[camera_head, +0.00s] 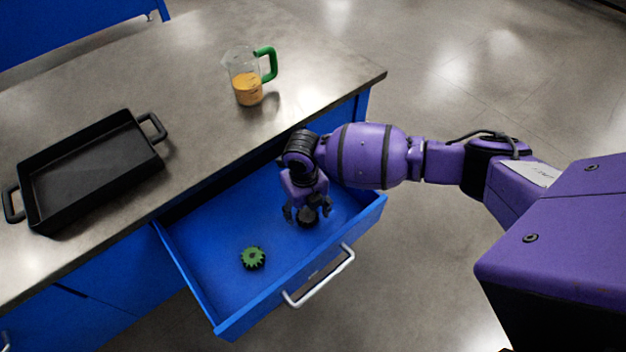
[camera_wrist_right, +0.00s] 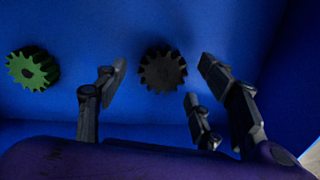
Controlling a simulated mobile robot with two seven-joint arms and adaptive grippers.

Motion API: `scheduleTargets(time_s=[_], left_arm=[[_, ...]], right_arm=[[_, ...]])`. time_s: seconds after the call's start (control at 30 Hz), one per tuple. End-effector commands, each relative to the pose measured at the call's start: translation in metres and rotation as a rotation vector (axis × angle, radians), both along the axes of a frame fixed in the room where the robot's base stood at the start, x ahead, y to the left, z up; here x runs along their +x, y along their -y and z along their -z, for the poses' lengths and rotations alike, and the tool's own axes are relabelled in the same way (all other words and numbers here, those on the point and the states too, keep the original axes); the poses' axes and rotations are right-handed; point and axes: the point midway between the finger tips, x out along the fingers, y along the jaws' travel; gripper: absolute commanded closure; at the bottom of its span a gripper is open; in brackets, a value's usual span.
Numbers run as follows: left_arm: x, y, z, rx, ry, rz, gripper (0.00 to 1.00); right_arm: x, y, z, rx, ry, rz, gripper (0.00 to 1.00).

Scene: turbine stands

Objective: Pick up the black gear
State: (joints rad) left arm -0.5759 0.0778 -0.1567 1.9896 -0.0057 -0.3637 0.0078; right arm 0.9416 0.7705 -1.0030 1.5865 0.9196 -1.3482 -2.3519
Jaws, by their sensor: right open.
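The black gear (camera_head: 308,217) lies on the floor of the open blue drawer, partly hidden by my right gripper in the head view. In the right wrist view the black gear (camera_wrist_right: 162,71) shows whole, lying flat, ahead of the fingers and between their two sides. My right gripper (camera_head: 306,211) is in the drawer, pointing down just above the gear. In the wrist view its fingers (camera_wrist_right: 160,85) are spread apart with nothing held. Whether a finger touches the gear cannot be told. My left gripper is not in view.
A green gear (camera_head: 253,258) lies in the drawer (camera_head: 208,284) to the left of the black one. The drawer has raised walls and a silver handle (camera_head: 320,277). A black tray (camera_head: 88,172) and a jug with orange contents (camera_head: 246,77) stand on the grey worktop (camera_head: 205,130) above.

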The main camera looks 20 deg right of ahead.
Motion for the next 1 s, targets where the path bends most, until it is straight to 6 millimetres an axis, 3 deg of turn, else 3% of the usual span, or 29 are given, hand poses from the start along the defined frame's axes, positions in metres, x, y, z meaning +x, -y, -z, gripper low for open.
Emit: scheduleTargets(time_s=[0.13,0.37,0.83,1.0], left_arm=[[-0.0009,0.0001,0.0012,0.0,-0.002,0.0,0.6],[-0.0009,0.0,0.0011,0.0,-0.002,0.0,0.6],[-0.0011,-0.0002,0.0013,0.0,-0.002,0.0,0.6],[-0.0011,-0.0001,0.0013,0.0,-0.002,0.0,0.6]], right_arm=[[0.0006,0.0003,0.0133,-0.001,0.001,0.0,0.38],[0.0006,0.0005,0.0145,-0.001,0.001,0.0,0.38],[0.0003,0.0003,0.0145,0.0,0.001,0.0,1.0],[0.0008,-0.0001,0.0139,0.001,0.002,0.0,1.0]])
